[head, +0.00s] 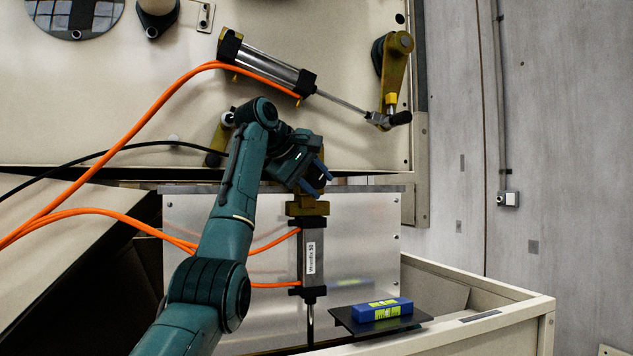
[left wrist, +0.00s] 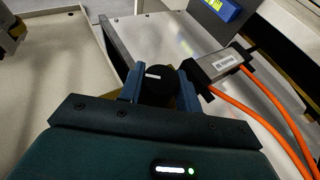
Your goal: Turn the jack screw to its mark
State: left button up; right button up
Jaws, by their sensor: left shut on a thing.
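The jack screw's black round head (left wrist: 162,78) shows in the left wrist view, with a short white line on its face lying nearly level in the picture. My left gripper (left wrist: 159,88) has one blue finger on each side of the head and is shut on it. In the head view my left gripper (head: 318,177) is just above a brass-coloured block (head: 307,206) on top of the upright cylinder (head: 311,255). The screw head is hidden there by the gripper. I cannot make out the target mark. My right gripper is not in view.
Orange hoses (head: 115,213) run to the upright cylinder and to a slanted cylinder (head: 270,68) above. A blue spirit level (head: 382,309) lies on a dark plate (head: 345,320) at lower right. A beige walled bin (head: 500,301) surrounds the lower area.

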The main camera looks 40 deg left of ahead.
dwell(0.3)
pick_arm(q)
jog(key=o, duration=1)
jog(key=shift+c, duration=0.2)
jog(key=b+v, duration=0.1)
jog(key=v, duration=1.2)
jog(key=shift+b, duration=0.35)
